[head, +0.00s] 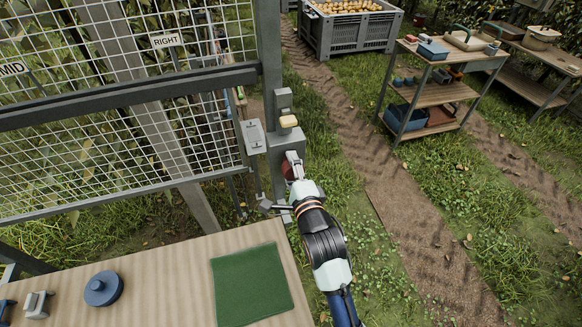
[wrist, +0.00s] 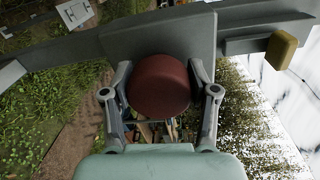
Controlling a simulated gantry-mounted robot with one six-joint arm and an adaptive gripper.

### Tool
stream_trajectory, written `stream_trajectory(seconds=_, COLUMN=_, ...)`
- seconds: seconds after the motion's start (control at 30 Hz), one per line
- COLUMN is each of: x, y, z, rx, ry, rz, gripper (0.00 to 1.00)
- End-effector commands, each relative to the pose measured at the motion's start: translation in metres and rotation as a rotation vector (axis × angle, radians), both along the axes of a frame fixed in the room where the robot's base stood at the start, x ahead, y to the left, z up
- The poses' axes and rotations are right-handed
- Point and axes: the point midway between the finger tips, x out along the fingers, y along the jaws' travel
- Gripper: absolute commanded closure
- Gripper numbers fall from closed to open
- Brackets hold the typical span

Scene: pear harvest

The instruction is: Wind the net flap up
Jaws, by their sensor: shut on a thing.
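My gripper (head: 292,173) is at the grey post, right of the mesh frame. In the wrist view its two fingers are closed on either side of a round dark red knob (wrist: 160,86), which also shows in the head view (head: 289,166). The knob sits in front of a grey plate (wrist: 180,30) fixed to the post. White mesh (head: 90,165) fills the frame to the left, with signs reading MID and RIGHT. I cannot tell which part of the mesh is the net flap.
A pale yellow block (head: 288,121) sticks out just above the knob, near a grey box (head: 253,137). A wooden table (head: 170,280) with a green mat (head: 250,285) and a blue round lidded thing (head: 103,288) stands at front left. A shelf cart (head: 440,95) and fruit bin (head: 350,35) stand behind.

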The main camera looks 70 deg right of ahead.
Motion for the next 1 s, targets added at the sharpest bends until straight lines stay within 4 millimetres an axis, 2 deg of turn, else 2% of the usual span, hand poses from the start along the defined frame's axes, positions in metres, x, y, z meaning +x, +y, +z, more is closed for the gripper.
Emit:
stream_trajectory(seconds=0.67, x=0.0001, y=0.0001, z=0.0001, rx=0.002, ry=-0.002, rz=0.001, gripper=0.76)
stream_trajectory(seconds=0.7, x=0.0001, y=0.0001, z=0.0001, rx=0.002, ry=-0.002, rz=0.001, gripper=0.38)
stream_trajectory(seconds=0.83, x=0.0001, y=0.0000, z=0.0001, rx=0.002, ry=-0.002, rz=0.000, gripper=0.16)
stream_trajectory(seconds=1.0, x=0.0001, y=0.0000, z=0.0001, rx=0.002, ry=-0.002, rz=0.000, gripper=0.16)
